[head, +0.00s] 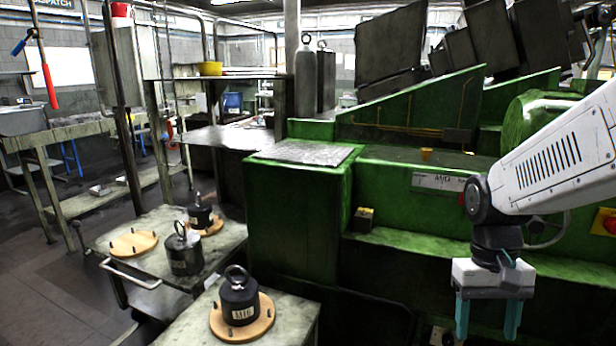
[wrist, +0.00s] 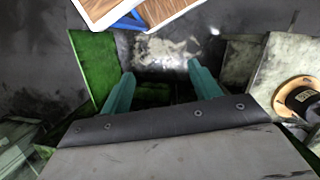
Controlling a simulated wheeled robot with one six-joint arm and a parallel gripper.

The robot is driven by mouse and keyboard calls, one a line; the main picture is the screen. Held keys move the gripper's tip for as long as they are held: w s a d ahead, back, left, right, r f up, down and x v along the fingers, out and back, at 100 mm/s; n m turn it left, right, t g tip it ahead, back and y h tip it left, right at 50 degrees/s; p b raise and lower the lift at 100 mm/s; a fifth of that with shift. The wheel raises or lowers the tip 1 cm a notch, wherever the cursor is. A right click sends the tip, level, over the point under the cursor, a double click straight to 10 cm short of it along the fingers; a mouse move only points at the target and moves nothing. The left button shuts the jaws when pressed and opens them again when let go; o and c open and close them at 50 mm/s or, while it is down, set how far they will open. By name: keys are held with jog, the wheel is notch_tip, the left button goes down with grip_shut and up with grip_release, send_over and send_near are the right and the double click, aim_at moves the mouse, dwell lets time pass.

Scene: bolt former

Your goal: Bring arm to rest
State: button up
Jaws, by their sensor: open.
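My gripper (head: 488,318) hangs from the white arm at the right of the head view, with its two teal fingers pointing down. The fingers are apart and nothing is between them. In the wrist view my gripper (wrist: 160,88) also shows its fingers spread, with dark floor and a pale patch beyond them. The gripper is in front of the green machine (head: 400,220) and apart from it as far as I can see.
Black weights with lifting rings stand on two carts at the lower left; one weight (head: 239,299) sits on a round wooden base (head: 262,330). The nearer cart (head: 180,325) stands left of the green machine. Dark floor (head: 40,270) is open at far left.

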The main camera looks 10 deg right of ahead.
jog(key=s+a+r+n+t, duration=0.3)
jog(key=s+a+r, duration=0.3)
jog(key=a+r, duration=0.2)
jog(key=shift+s+a+t, duration=0.3)
jog(key=shift+a+t, duration=0.2)
jog(key=shift+t, duration=0.2)
